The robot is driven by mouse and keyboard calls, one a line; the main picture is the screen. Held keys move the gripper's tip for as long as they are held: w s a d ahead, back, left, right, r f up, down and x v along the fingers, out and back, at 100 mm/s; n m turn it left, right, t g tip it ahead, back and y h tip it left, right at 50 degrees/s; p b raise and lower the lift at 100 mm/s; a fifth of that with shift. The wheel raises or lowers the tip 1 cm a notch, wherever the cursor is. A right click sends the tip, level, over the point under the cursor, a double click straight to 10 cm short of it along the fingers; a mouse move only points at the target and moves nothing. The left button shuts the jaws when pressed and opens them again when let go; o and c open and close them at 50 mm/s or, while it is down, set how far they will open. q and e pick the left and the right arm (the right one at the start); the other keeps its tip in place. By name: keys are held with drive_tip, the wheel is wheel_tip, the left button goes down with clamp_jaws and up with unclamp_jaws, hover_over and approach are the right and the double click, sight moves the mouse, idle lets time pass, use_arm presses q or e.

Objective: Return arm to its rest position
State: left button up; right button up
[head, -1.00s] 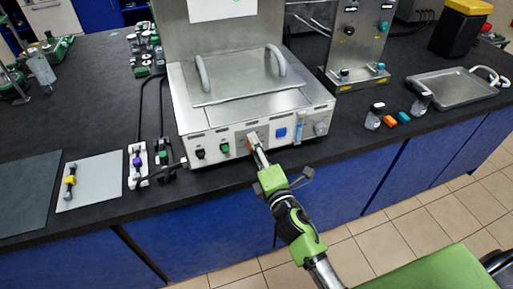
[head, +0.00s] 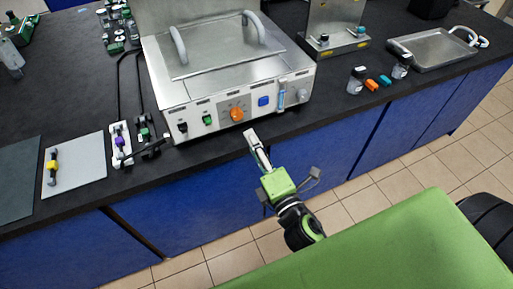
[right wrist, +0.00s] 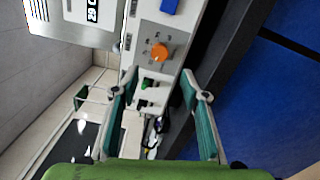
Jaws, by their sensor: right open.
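My right gripper (head: 257,150) is open and empty in the head view, in front of the steel bioreactor unit (head: 215,75) and near the bench's front edge. Its two fingers also show spread apart in the right wrist view (right wrist: 158,95). The unit's front panel carries an orange knob (head: 237,114), a green switch (head: 207,119) and a blue button (head: 264,101). The orange knob also shows beyond the fingers in the right wrist view (right wrist: 159,53), apart from them. My left gripper is in neither view.
The black bench (head: 75,85) bears a grey mat (head: 83,178) at left and a steel tray (head: 432,50) at right. Small bottles (head: 356,80) and orange (head: 371,85) and teal (head: 385,80) pieces lie near the right front. The tiled floor before the blue cabinets is clear.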

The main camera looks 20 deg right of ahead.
drive_tip(key=shift+s, duration=0.6)
drive_tip(key=s+a+f+m+g, duration=0.1)
drive_tip(key=s+f+m+g, duration=0.2)
drive_tip(key=f, duration=0.9)
drive_tip(key=s+f+m+g, duration=0.2)
drive_tip(key=s+f+m, duration=0.15)
drive_tip(key=f, duration=0.85)
drive_tip(key=s+a+f+m+g, duration=0.1)
drive_tip(key=s+f+m+g, duration=0.25)
drive_tip(key=f, duration=0.85)
drive_tip(key=s+d+f+m+g, duration=0.2)
drive_tip(key=s+f, duration=0.4)
drive_tip(key=s, duration=0.3)
drive_tip(key=s+d+f+m+g, duration=0.3)
drive_tip(key=s+f, duration=0.3)
drive_tip(key=s, duration=0.4)
drive_tip(key=s+d+f+m+g, duration=0.3)
drive_tip(key=s+f, duration=0.4)
drive_tip(key=s, duration=0.2)
drive_tip(key=shift+s+h, duration=0.3)
drive_tip(key=shift+g, duration=0.25)
